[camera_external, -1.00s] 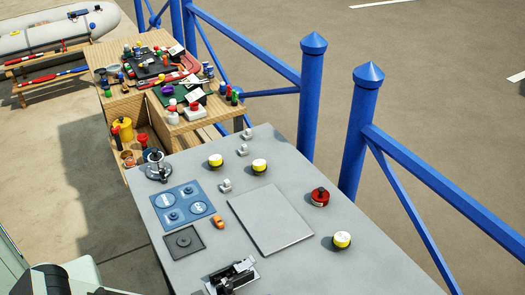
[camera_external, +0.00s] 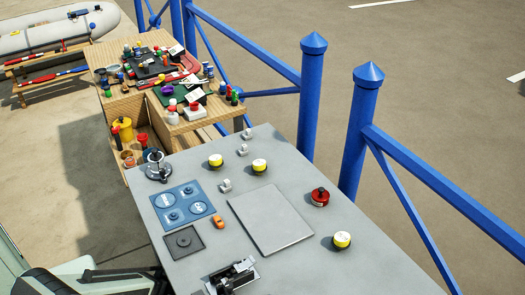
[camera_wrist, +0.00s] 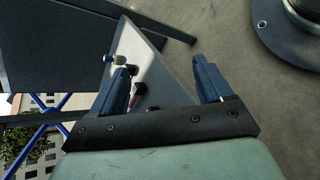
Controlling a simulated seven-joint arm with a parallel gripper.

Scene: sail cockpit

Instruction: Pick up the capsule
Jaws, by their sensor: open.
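The task's capsule cannot be identified for certain. A small orange rounded object (camera_external: 218,222) lies on the grey table (camera_external: 330,265), right of the blue panel, and may be it. My gripper (camera_wrist: 160,65) is open in the wrist view, with two blue fingers wide apart and nothing between them within reach. Beyond the fingers, the wrist view shows the table tilted and far off, with a few small objects partly hidden behind the left finger. In the external view my arm is at the lower left, beside the table's near left edge; its fingertips are not clear there.
Blue railings (camera_external: 357,135) run along the right.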

